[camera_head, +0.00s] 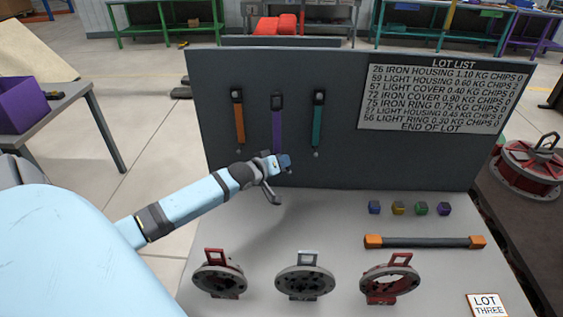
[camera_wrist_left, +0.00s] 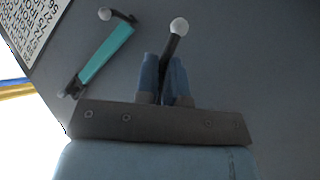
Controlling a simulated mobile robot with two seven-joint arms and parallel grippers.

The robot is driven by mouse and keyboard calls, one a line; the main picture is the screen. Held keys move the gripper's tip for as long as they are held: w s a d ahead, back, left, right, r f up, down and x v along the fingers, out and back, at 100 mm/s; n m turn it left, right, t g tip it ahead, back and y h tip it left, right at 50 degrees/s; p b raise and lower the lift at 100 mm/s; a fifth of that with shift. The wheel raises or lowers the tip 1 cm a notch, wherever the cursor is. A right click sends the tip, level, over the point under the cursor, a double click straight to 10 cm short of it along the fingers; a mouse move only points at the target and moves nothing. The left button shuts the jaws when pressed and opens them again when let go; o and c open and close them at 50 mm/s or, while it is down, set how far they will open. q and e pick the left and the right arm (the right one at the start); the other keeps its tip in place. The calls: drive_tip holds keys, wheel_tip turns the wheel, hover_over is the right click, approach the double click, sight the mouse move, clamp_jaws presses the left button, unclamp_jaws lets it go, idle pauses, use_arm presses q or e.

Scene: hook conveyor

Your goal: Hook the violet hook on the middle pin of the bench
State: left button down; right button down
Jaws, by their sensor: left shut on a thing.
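The violet hook (camera_head: 277,132) is upright in front of the dark back panel of the bench (camera_head: 412,163), between an orange hook (camera_head: 239,124) and a teal hook (camera_head: 317,126). My left gripper (camera_head: 284,161) is at its lower end, shut on it. In the left wrist view, the blue fingers (camera_wrist_left: 164,78) close around a dark rod (camera_wrist_left: 172,46) with a pale ball at its tip. The teal hook (camera_wrist_left: 106,52) shows beside it. Whether the violet hook's dark top end sits on the middle pin cannot be told; the pin is hidden. My right gripper is not in view.
Flanged parts (camera_head: 305,283) stand along the bench front. A dark bar with orange ends (camera_head: 424,242) and several small coloured blocks (camera_head: 398,208) lie at right. A lot list (camera_head: 444,95) is on the panel. Bench surface below my left gripper is clear.

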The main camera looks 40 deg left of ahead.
sight(288, 147)
use_arm(q)
drive_tip(key=shift+w+a+f+b, duration=0.15)
drive_tip(key=shift+w+a+b, duration=0.95)
drive_tip(key=shift+b, duration=0.25)
drive_tip(key=shift+w+a+f+b, duration=0.1)
drive_tip(key=shift+w+a+b, duration=0.8)
drive_tip(key=shift+w+b, duration=0.35)
drive_tip(key=shift+a, duration=0.25)
drive_tip(key=shift+a, duration=0.1)
drive_tip(key=shift+w, duration=0.1)
